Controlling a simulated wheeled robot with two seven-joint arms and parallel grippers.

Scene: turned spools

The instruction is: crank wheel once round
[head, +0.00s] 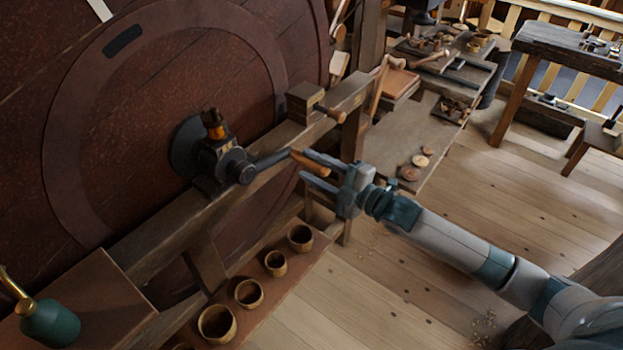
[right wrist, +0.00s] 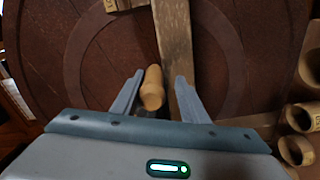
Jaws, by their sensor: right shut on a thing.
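The crank has a dark metal hub (head: 245,172) on a wooden beam, and its arm (head: 272,160) reaches right to a light wooden handle (head: 311,162). A large dark red-brown wheel (head: 85,60) with a ring on its face stands behind the beam. My right gripper (head: 308,166) is shut on the handle. In the right wrist view the handle (right wrist: 152,90) lies between the two fingers of my right gripper (right wrist: 158,84), and the crank's hub is not clear there. My left gripper is not in view.
Several turned wooden cups (head: 248,293) stand on a shelf below the beam. A green can (head: 50,323) is at the lower left. A bench (head: 425,130) with tools and wooden discs stands behind my right gripper. The plank floor (head: 400,290) at right is mostly open.

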